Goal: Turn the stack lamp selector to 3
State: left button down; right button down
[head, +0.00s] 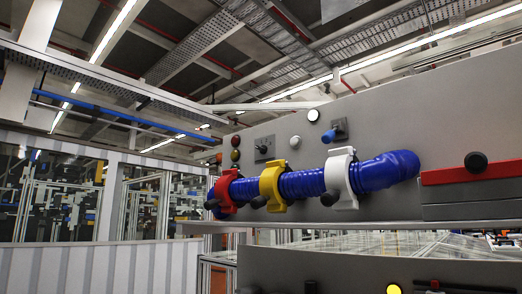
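A column of small round lamps is on the left end of the grey panel (445,110), with a red lamp (235,141) above a dark amber one (235,155). To its right is a small grey switch plate with a dark knob (264,149); it may be the stack lamp selector, but no label or numbers are readable. Farther right is a blue knob or lever (336,131) on a grey mount. I cannot tell the setting of either control. Neither of my grippers is in view.
A thick blue corrugated hose (303,184) runs below the controls, held by red (224,195), yellow (272,188) and white (341,179) clamps with dark knobs. A red bar with a black knob (476,161) is at right.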

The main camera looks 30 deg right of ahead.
aim_at(261, 149)
jog(key=z, duration=0.45)
jog(key=i+j+z, duration=0.15)
jog(key=j+z, duration=0.2)
jog(key=i+j+z, duration=0.15)
jog(key=j+z, duration=0.25)
jog(key=i+j+z, duration=0.1)
jog(key=j+z, duration=0.15)
jog(key=j, duration=0.6)
jog(key=j+z, duration=0.25)
jog(key=j, duration=0.55)
jog(key=j+z, duration=0.1)
jog(key=j, duration=1.65)
jog(key=i, duration=0.05)
